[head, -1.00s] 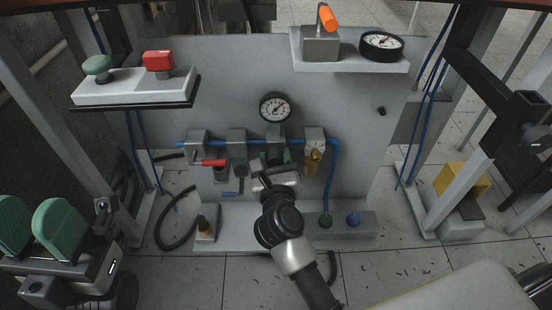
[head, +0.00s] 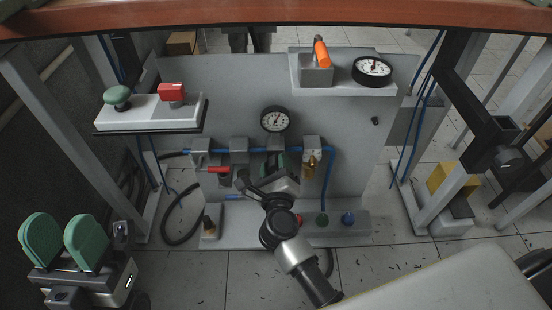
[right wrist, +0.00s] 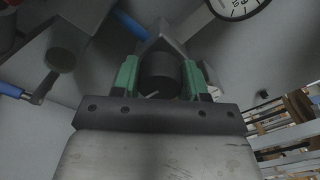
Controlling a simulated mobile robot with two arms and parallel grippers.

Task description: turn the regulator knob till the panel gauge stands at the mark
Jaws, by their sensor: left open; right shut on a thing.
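The panel gauge (head: 275,119) is a round white dial with a black rim in the middle of the grey panel. Its needle points to the upper right; a mark on it is too small to make out. My right gripper (right wrist: 160,76) is shut on the dark round regulator knob (right wrist: 159,70), with a green finger on each side. In the head view my right wrist and gripper (head: 277,165) stand just below the gauge and mostly hide the knob. My left gripper (head: 62,240) is open and empty at the lower left, well away from the panel.
A blue pipe (head: 222,150) with several fittings crosses the panel; a red lever (head: 218,170) and a brass fitting (head: 311,164) flank my right gripper.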

